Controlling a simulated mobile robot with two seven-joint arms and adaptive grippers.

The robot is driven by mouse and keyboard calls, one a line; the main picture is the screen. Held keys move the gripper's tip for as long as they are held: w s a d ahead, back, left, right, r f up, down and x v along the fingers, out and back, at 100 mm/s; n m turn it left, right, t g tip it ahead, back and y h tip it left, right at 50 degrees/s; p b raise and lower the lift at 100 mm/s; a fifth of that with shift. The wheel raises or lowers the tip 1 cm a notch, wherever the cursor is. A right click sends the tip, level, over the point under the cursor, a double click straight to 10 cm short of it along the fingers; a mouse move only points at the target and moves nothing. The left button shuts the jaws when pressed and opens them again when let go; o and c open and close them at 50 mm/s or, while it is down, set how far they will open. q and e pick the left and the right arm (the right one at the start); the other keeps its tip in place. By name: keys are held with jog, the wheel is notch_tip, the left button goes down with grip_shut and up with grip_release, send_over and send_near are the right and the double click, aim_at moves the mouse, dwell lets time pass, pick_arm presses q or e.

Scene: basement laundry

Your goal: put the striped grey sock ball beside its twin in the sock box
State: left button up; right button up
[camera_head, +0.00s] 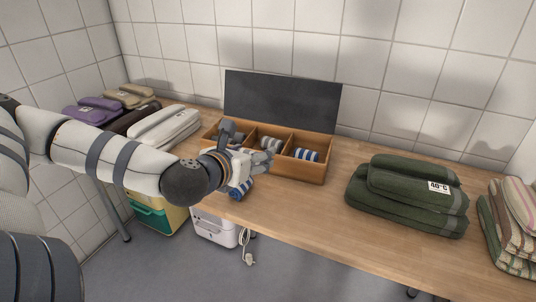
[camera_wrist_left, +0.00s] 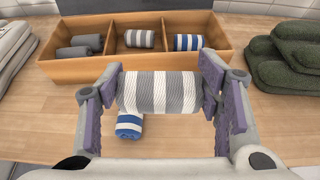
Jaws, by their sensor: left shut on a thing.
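My left gripper (camera_wrist_left: 160,88) is shut on a grey-and-white striped sock ball (camera_wrist_left: 150,95), held crosswise between its pads in front of the sock box. The wooden sock box (camera_head: 300,173) stands open on the table and has three compartments; its front wall (camera_wrist_left: 80,72) shows in the left wrist view. The twin, another grey-and-white striped ball (camera_wrist_left: 139,39), lies in the middle compartment with bare floor around it. A blue-and-white striped ball (camera_wrist_left: 187,42) is in the right compartment. Plain dark grey balls (camera_wrist_left: 80,50) are in the left one. My right gripper is not in view.
A loose blue-and-white striped ball (camera_wrist_left: 129,126) lies on the table (camera_head: 290,215) below my left gripper. A dark lid (camera_head: 282,100) stands up behind the box. Green towels (camera_head: 405,195) are stacked to the right, a white folded stack (camera_head: 165,127) to the left.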

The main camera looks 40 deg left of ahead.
pick_arm(q)
jog(key=shift+s+a+r, duration=0.2)
jog(key=shift+s+r, duration=0.3)
jog(key=shift+s, duration=0.2)
jog(key=shift+d+f, duration=0.1)
jog(key=shift+f, duration=0.05)
jog(key=s+d+m+g+h, duration=0.2)
jog(key=d+m+h, duration=0.5)
jog(key=d, duration=0.2)
jog(key=s+d+f+m+g+h, duration=0.1)
jog(key=s+d+m+g+h, duration=0.2)
jog(key=d+m+h, duration=0.4)
jog(key=d, duration=0.3)
jog(key=shift+d+f, duration=0.1)
